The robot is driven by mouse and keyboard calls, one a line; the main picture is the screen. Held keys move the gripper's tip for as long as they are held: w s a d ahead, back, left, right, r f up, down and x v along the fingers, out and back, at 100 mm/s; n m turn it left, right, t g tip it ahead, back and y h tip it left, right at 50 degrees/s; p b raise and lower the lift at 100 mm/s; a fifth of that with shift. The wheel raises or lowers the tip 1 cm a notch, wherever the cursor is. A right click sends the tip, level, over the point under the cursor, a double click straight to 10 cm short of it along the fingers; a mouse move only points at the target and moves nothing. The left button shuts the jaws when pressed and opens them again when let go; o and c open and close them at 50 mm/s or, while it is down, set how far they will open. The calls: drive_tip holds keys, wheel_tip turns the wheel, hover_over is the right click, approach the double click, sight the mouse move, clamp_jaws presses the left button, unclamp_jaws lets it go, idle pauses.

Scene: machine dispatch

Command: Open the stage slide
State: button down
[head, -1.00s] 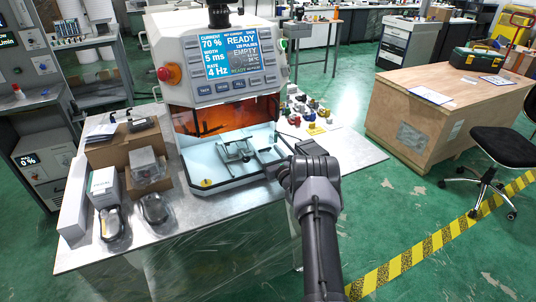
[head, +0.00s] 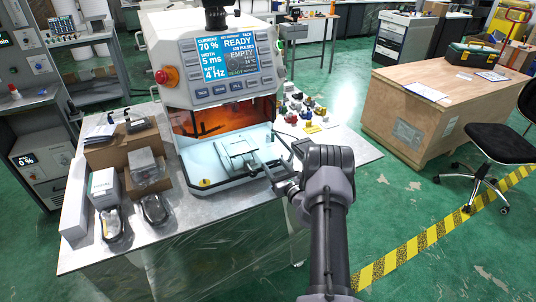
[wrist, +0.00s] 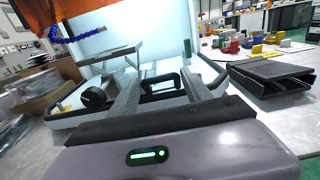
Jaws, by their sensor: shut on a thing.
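The stage slide (head: 238,153) is a pale platform in the open front bay of the bench machine (head: 225,108). In the wrist view its plate (wrist: 112,53) stands on a bracket beyond my fingers. My gripper (head: 272,168) reaches in from the right at the bay's front edge. In the wrist view my gripper (wrist: 158,84) has its two grey fingers around a dark part at the slide's front, which I take to be its handle, and is shut on it. The exact contact is partly hidden by the fingers.
Boxes (head: 105,183) and two wrapped devices stand left of the machine on the metal table (head: 190,222). Small coloured parts (head: 305,108) lie to its right. A wooden crate (head: 440,105) and a black chair (head: 500,145) stand farther right, with floor between.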

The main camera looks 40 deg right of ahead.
drive_tip(key=v, duration=0.6)
drive_tip(key=shift+s+p, duration=0.25)
drive_tip(key=shift+p, duration=0.05)
drive_tip(key=c, duration=0.7)
unclamp_jaws()
drive_tip(key=shift+d, duration=0.1)
drive_tip(key=p+v, duration=0.2)
drive_tip(key=v, duration=1.5)
drive_tip(key=shift+s+a+p, duration=0.25)
drive_tip(key=shift+p, duration=0.15)
